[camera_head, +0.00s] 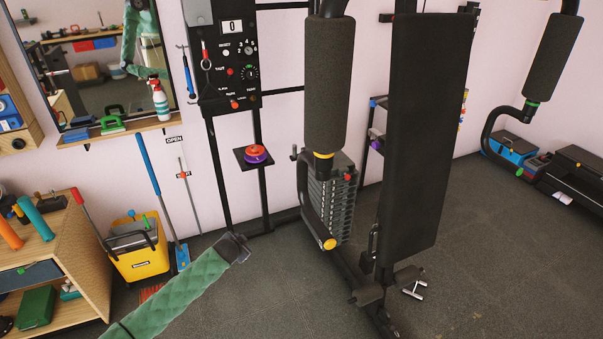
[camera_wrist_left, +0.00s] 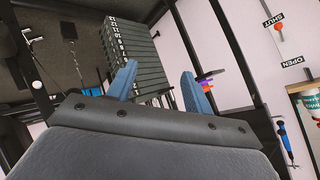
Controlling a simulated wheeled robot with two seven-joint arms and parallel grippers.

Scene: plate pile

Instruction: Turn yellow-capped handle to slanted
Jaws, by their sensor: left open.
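The yellow-capped handle (camera_head: 304,200) is a bent black bar under a thick black foam roller (camera_head: 329,85). The roller stands about upright, with a yellow ring at its lower end. The yellow cap (camera_head: 330,244) is at the bar's low end. My left gripper (camera_head: 241,248), on a green-sleeved arm, is left of the cap and apart from it. In the left wrist view its two blue fingers (camera_wrist_left: 158,80) are spread with nothing held between them. I cannot make out the yellow cap in that view. My right gripper is not in view.
A weight stack (camera_head: 333,205) stands behind the handle and shows in the left wrist view (camera_wrist_left: 132,45). A black backrest pad (camera_head: 428,130) is to its right. A small shelf (camera_head: 247,165) holds a red and purple object. A yellow bucket (camera_head: 138,258) stands left.

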